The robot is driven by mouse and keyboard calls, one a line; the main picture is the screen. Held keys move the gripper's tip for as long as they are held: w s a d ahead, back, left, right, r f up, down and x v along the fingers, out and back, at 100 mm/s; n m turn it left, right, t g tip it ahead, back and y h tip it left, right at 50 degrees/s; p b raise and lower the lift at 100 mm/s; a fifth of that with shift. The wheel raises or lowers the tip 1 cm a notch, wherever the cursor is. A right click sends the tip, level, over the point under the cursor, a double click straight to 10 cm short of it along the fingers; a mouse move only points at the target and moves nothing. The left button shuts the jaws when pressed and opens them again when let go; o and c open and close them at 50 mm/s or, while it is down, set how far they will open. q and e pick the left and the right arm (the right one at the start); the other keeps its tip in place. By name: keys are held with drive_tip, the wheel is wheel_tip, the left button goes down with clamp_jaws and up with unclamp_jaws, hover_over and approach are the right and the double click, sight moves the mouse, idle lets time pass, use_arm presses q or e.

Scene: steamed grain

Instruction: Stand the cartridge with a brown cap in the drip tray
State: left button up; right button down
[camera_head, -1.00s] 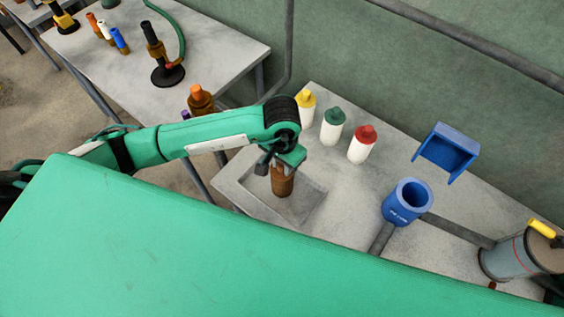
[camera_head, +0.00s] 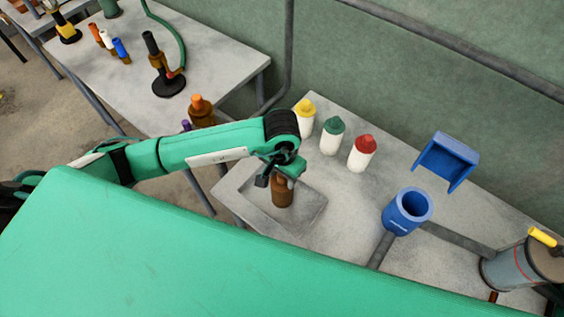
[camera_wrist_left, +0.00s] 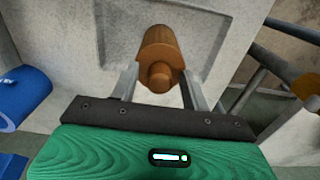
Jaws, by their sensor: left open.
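The brown cartridge (camera_head: 283,193) stands upright in the shallow grey drip tray (camera_head: 310,203) in the head view. In the left wrist view the cartridge (camera_wrist_left: 159,46) has its brown cap toward my camera, with the tray floor (camera_wrist_left: 205,40) around it. My left gripper (camera_head: 284,178) is open at the top of the cartridge. Its two fingers are on either side of the cap, and gaps show beside the cap in the left wrist view. The gripper hides part of the cartridge's top in the head view. My right gripper is not in view.
White bottles with yellow (camera_head: 305,119), green (camera_head: 332,136) and red (camera_head: 362,154) caps stand behind the tray. A blue cup (camera_head: 407,211) and blue bracket (camera_head: 446,160) are to the right. An orange-capped brown bottle (camera_head: 200,110) stands left, behind my arm.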

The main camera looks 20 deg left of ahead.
use_arm(q)
wheel_tip(320, 180, up, 12)
drive_tip(key=b, duration=0.3)
drive_tip(key=shift+b, duration=0.35)
idle(0.3)
